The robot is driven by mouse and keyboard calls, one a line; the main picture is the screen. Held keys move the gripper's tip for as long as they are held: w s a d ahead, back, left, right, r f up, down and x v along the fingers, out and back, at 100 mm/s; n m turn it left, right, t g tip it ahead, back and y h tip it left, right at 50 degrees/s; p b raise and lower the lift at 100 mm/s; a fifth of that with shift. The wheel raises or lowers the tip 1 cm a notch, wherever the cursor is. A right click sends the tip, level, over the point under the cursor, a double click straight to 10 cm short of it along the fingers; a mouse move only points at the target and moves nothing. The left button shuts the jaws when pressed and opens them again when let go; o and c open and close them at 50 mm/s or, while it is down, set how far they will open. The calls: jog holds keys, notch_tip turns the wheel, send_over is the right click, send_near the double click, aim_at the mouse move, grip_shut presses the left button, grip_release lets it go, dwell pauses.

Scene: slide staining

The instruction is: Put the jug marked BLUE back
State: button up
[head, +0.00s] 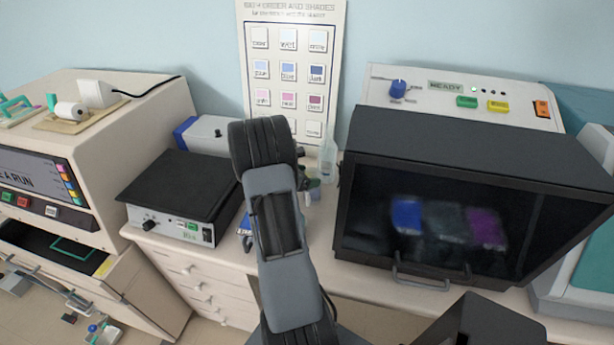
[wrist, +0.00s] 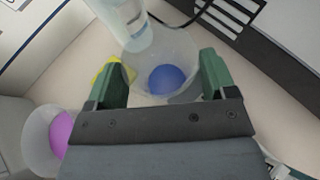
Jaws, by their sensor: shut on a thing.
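In the wrist view, my gripper (wrist: 161,74) has its two green fingers on either side of a clear, cup-like jug (wrist: 183,50) with blue liquid inside. It is shut on this jug. No BLUE marking can be read on it. In the head view my arm hides most of the gripper and the jug; only a bit of green shows beside the arm, near the back of the bench. A second jug (wrist: 40,135) with magenta liquid stands to the left in the wrist view.
A clear bottle (head: 329,158) stands by the wall, and its body hangs over the blue jug in the wrist view. A dark-fronted cabinet (head: 400,260) is close on the right. A black-topped device (head: 175,185) is on the left. A yellow item (wrist: 112,72) lies beside the jug.

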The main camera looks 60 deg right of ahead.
jog(key=shift+f, duration=0.15)
jog(key=o, duration=1.4)
